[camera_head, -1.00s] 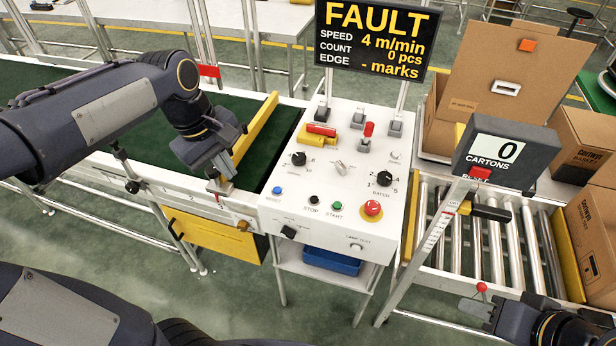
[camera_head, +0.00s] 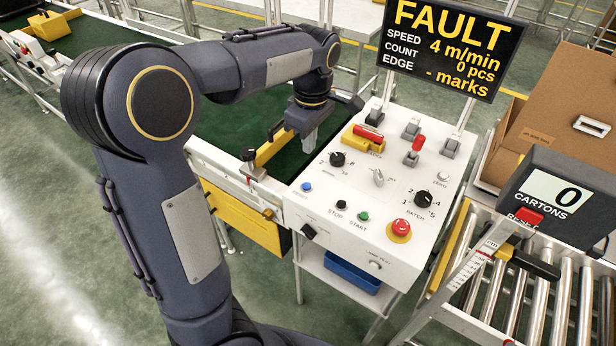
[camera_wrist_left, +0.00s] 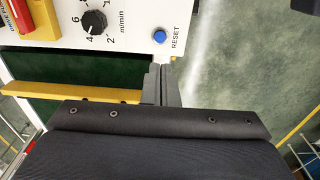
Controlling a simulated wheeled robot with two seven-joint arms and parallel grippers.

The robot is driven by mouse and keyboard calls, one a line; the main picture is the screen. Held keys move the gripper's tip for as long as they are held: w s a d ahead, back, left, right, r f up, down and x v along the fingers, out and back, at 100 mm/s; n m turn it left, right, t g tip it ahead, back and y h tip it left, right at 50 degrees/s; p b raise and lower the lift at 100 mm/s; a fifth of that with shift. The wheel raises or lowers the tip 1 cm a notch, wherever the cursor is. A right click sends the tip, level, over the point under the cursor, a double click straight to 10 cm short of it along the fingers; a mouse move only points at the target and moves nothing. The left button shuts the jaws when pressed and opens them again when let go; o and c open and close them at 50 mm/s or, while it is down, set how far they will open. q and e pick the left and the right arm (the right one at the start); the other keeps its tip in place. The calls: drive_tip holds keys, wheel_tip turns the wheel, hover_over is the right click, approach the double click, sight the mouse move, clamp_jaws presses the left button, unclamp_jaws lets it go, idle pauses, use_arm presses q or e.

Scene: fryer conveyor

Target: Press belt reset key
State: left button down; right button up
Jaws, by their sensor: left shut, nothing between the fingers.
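The blue reset button (camera_head: 307,187) sits at the left front corner of the white control panel (camera_head: 331,212). In the left wrist view the blue button (camera_wrist_left: 159,36), labelled RESET, lies just beyond my fingertips. My left gripper (camera_head: 309,143) is shut and empty, above the belt near the panel's left edge. In the wrist view its fingers (camera_wrist_left: 160,84) point toward the button, with a visible gap between. I cannot tell the exact height of the fingertips over the panel. My right gripper is not in view.
The panel also carries black dials, a red emergency knob (camera_head: 400,228), a black stop button (camera_head: 341,204) and a green start button (camera_head: 363,216). A display (camera_head: 453,45) reads FAULT. A yellow bar (camera_head: 275,147) crosses the green belt. A roller conveyor (camera_head: 537,297) stands at right.

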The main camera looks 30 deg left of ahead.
sight(307, 186)
use_arm(q)
drive_tip(key=f, duration=1.2)
drive_tip(key=shift+a+f+b, duration=0.1)
drive_tip(key=shift+a+b, duration=0.15)
drive_tip(key=shift+b, duration=0.1)
